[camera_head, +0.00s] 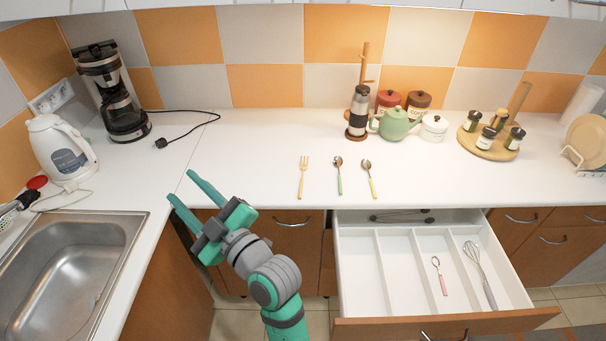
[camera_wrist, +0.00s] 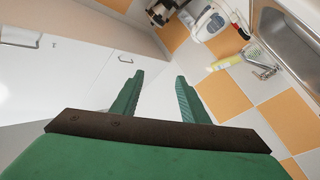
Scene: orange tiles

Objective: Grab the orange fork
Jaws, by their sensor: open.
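The orange fork (camera_head: 303,177) lies on the white counter (camera_head: 250,150) in the head view, tines toward the back wall. It is the leftmost of three utensils in a row. My gripper (camera_head: 181,187) is open and empty near the counter's inner corner, to the left of the fork and well apart from it. The wrist view shows my two green fingers (camera_wrist: 158,88) spread with nothing between them. The fork does not show in the wrist view.
A spoon with a green handle (camera_head: 338,175) and one with a yellow handle (camera_head: 370,179) lie right of the fork. An open drawer (camera_head: 357,270) juts out below. The sink (camera_head: 70,265) is at left. A teapot (camera_head: 394,124) stands behind. Counter left of the fork is clear.

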